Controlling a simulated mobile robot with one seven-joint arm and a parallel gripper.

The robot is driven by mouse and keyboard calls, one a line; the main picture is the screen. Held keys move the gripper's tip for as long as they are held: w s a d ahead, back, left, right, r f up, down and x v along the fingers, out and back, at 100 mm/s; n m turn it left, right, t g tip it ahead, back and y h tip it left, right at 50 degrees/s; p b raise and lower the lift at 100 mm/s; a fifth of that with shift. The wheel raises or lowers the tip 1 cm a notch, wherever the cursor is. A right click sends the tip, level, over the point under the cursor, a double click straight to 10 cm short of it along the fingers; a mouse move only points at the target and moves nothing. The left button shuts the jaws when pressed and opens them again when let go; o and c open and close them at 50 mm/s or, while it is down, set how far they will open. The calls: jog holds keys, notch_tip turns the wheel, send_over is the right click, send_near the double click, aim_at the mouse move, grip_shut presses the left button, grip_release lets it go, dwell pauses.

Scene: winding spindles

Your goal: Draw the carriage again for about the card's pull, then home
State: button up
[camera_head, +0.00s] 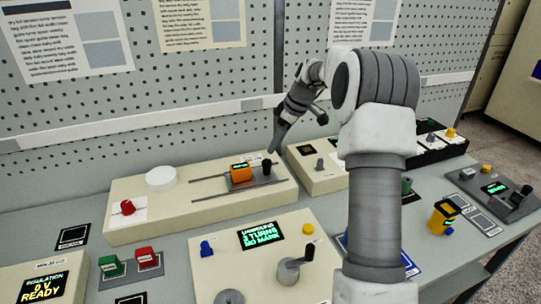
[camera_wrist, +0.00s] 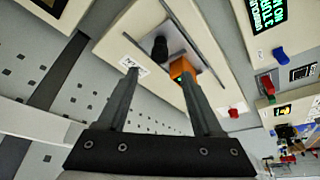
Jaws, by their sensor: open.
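The carriage (camera_head: 240,173) is an orange block with a small lit display, on a grey plate between slots in a long cream unit. A black knob (camera_head: 267,167) stands at the plate's right end. A small white card (camera_head: 252,158) lies just behind it. In the wrist view the knob (camera_wrist: 159,48) shows beyond and between my fingertips, with the orange block (camera_wrist: 179,71) by one finger and the card (camera_wrist: 133,66) by the other. My gripper (camera_head: 273,149) is open and empty above the knob, pointing down. I cannot tell whether a finger touches the block.
A white round cap (camera_head: 161,178) and a red knob (camera_head: 127,207) sit on the unit's left part. In front is a winding panel (camera_head: 262,236) with a crank (camera_head: 289,268), its display reading turns and no mark. Another cream box (camera_head: 320,165) stands close right. A pegboard rises behind.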

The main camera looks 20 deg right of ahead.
jog(key=v, duration=0.7)
jog(key=shift+r, duration=0.2)
jog(key=shift+s, duration=0.1)
